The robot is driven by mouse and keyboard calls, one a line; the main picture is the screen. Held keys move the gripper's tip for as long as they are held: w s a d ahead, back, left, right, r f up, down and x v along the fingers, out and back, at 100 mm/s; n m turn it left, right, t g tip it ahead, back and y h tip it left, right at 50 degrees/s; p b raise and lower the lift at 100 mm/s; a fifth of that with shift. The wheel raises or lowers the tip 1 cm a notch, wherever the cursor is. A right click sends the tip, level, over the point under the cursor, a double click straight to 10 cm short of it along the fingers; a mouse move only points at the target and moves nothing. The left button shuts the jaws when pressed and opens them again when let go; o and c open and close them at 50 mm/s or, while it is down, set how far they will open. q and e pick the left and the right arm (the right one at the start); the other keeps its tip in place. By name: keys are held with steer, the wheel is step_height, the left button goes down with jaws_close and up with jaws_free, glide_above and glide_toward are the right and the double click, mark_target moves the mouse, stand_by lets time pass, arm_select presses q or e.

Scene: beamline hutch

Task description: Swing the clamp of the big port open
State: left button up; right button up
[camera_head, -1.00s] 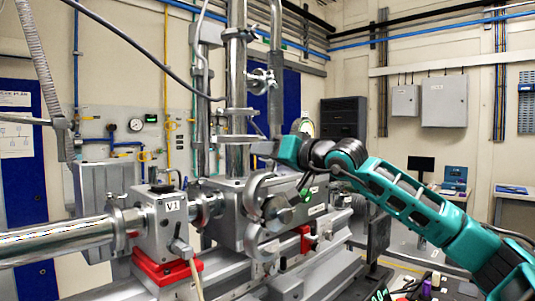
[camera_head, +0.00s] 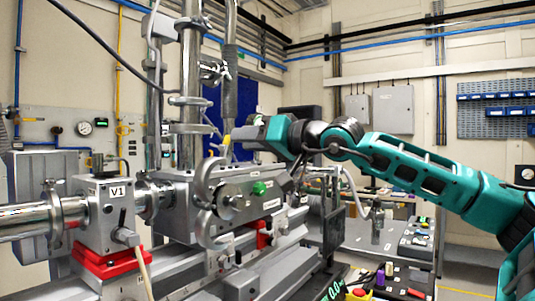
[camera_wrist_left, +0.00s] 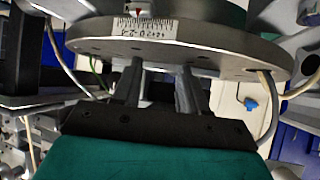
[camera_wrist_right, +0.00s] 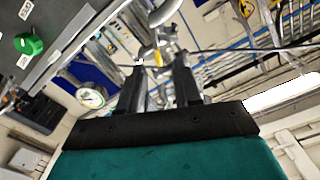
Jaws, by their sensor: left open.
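The big port shows in the head view as a round silver flange (camera_head: 226,201) on the grey chamber, with curved silver clamp arms (camera_head: 205,178) around its left side. A flat grey plate with a green knob (camera_head: 260,188) extends to its right; the knob also shows in the right wrist view (camera_wrist_right: 28,44). My right gripper (camera_head: 236,136) is above the port; its fingers (camera_wrist_right: 160,75) are apart. A yellow-tipped part (camera_wrist_right: 158,57) shows between or beyond them; contact is unclear. My left gripper (camera_wrist_left: 160,80) is open beneath a round grey disc (camera_wrist_left: 180,38) with a scale.
A valve box marked V1 (camera_head: 108,210) on a red base stands left of the chamber, joined to a silver beam pipe (camera_head: 25,216). A vertical column (camera_head: 191,90) rises behind the port. A bench (camera_head: 400,250) with small items stands at the right.

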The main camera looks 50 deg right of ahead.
arm_select(q)
steer(key=shift+w+d+b, duration=0.4)
steer(key=shift+d+b, duration=0.2)
steer(key=shift+b, duration=0.15)
arm_select(e)
steer(key=s, duration=0.4)
steer(key=shift+s+d, duration=0.2)
steer(key=shift+s, duration=0.05)
arm_select(q)
steer(key=shift+a+f, duration=0.15)
